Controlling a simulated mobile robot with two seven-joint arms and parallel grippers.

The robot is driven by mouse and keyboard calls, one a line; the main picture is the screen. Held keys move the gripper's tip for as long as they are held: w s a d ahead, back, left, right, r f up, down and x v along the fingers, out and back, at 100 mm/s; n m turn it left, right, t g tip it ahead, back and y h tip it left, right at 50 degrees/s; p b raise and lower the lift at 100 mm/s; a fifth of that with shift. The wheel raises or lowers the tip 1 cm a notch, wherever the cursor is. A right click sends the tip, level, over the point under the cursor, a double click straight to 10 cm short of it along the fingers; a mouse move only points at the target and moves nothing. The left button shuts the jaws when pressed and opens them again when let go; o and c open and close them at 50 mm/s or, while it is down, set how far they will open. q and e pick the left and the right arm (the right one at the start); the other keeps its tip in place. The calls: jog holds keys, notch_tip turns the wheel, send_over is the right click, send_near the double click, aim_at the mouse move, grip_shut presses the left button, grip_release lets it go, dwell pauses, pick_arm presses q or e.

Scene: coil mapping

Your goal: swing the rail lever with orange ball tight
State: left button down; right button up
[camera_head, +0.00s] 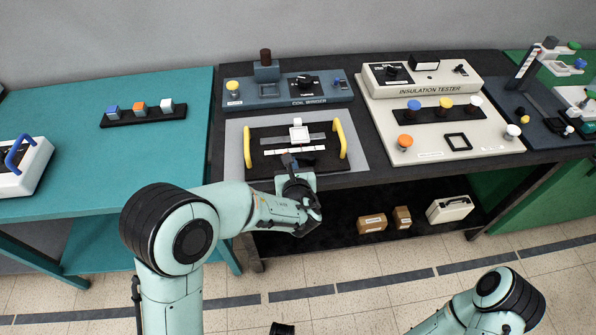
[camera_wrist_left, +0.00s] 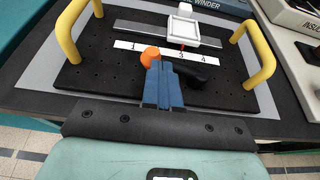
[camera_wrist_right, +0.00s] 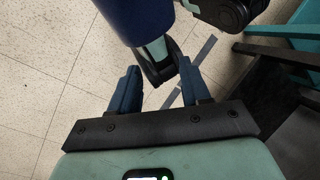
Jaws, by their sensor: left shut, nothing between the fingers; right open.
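The rail board (camera_head: 330,163) is a black perforated plate with two yellow handles, also in the left wrist view (camera_wrist_left: 100,77). The orange ball (camera_wrist_left: 150,55) shows just left of my left gripper's fingertips (camera_wrist_left: 163,65); whether they touch is unclear. The black lever arm (camera_wrist_left: 200,74) shows to the right of the fingers, which hide part of it. A white carriage (camera_wrist_left: 181,26) sits on the grey rail (camera_wrist_left: 145,32) behind a numbered strip. My left gripper (camera_head: 288,160) is shut and empty, over the board's front. My right gripper (camera_wrist_right: 158,66) is open and empty above the floor.
The coil winder (camera_head: 290,90) stands behind the board and the insulation tester (camera_head: 430,110) to its right. A teal table (camera_head: 150,165) stands at left. Boxes (camera_head: 372,222) lie on the lower shelf. The yellow handles (camera_wrist_left: 71,28) flank the board.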

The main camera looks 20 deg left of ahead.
pick_arm(q)
jog(key=shift+w+a+b, duration=0.95)
jog(key=shift+w+b, duration=0.05)
jog(key=shift+b, duration=0.1)
pick_arm(e)
jog(key=shift+w+d+f+t, duration=0.15)
jog(key=shift+w+f, duration=0.15)
jog(key=shift+f, duration=0.25)
jog(key=shift+w+a+f+t, duration=0.15)
jog(key=shift+w+f, duration=0.1)
jog(key=shift+f, duration=0.25)
jog(key=shift+d, duration=0.1)
pick_arm(q)
jog(key=shift+f, duration=0.1)
pick_arm(e)
jog(key=shift+f, duration=0.1)
